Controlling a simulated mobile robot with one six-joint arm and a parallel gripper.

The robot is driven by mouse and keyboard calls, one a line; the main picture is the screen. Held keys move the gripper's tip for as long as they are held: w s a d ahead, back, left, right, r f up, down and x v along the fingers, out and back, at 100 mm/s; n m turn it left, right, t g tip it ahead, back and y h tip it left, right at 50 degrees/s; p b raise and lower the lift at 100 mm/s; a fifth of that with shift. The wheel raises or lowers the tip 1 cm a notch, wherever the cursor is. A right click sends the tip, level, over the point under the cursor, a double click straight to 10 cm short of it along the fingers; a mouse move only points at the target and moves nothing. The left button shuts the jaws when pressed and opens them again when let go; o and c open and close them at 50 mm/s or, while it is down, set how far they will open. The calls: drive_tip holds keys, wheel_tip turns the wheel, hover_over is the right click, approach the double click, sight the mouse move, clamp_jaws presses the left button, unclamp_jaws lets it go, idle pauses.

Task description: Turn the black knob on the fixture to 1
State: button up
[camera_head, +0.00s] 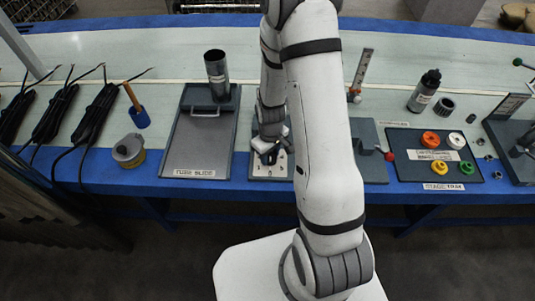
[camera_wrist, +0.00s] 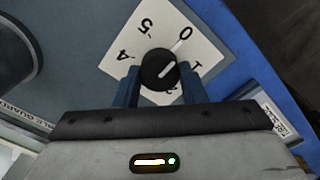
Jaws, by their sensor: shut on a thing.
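The black knob (camera_wrist: 157,69) sits on a white numbered dial plate (camera_wrist: 205,52) in the wrist view. Its white pointer line slants toward the upper right, on the side of 0 and 1, seemingly nearer 0; the exact setting is hard to read. The marks 0, 1, 4 and 5 show; the lower marks are partly hidden. My gripper (camera_wrist: 160,76) has one blue finger on each side of the knob and is shut on it. In the head view my gripper (camera_head: 268,150) is over the dial plate (camera_head: 262,169) and hides the knob.
A grey tube slide board (camera_head: 188,150) with a dark upright cylinder (camera_head: 216,70) stands left of the fixture. Right of it are a red-tipped lever (camera_head: 389,155) and a dark tray (camera_head: 411,170) with colored rings. Black cables (camera_head: 95,118) lie at the far left.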

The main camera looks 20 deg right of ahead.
drive_tip(key=shift+m, duration=0.3)
drive_tip(key=shift+f+m+b, duration=0.1)
drive_tip(key=shift+m+b, duration=0.3)
drive_tip(key=shift+m, duration=0.2)
drive_tip(key=m+b, duration=0.1)
drive_tip(key=m, duration=0.3)
drive_tip(key=shift+d, duration=0.1)
drive_tip(key=m+b, duration=0.1)
drive_tip(key=m, duration=0.4)
drive_tip(key=shift+s+m+b, duration=0.15)
drive_tip(key=shift+m+b, duration=0.2)
drive_tip(key=shift+m, duration=0.05)
